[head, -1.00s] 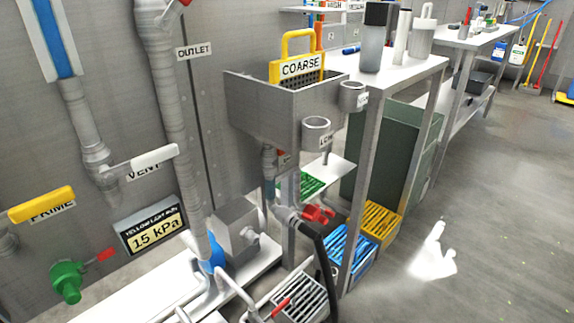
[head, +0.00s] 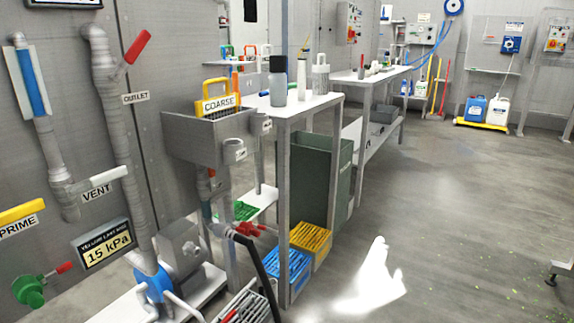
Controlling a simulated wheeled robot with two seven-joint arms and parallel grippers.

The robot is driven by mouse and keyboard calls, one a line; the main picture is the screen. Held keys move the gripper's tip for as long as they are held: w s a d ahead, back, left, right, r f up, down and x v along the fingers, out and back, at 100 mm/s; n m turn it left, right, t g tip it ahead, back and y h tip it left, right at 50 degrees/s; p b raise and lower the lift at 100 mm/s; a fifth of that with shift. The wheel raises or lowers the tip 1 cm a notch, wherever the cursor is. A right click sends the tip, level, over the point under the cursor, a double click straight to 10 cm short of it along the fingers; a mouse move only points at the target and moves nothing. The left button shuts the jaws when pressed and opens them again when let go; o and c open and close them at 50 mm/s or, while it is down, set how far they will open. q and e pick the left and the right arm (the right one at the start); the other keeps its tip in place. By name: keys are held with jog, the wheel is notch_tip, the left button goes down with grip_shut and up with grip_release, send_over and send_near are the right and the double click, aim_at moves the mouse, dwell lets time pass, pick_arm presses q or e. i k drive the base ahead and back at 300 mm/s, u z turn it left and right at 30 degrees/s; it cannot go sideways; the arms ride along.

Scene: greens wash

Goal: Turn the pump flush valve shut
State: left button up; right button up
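No label reading flush shows, so I cannot tell which valve is the pump flush valve. The pump (head: 183,250) is a grey box with a blue fitting (head: 157,284) on a white bench. A red valve handle (head: 250,229) sits beside the black hose near the pump. Another red handle (head: 229,316) shows at the bottom edge. A green valve (head: 28,290) with a red handle is at the lower left. A red lever (head: 138,46) is on the pipe labelled OUTLET. Neither of my grippers is in view.
A pressure display (head: 103,243) reads 15 kPa. A grey basin (head: 205,138) with a yellow COARSE handle stands above the pump. A white table (head: 300,104) holds bottles. Blue and yellow crates (head: 310,238) sit below. The floor (head: 440,220) at right is open.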

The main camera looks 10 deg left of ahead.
aim_at(212, 174)
jog(key=z, duration=0.45)
jog(key=i, duration=0.95)
jog(key=u, duration=1.85)
jog(key=i, duration=0.5)
jog(key=u, duration=0.05)
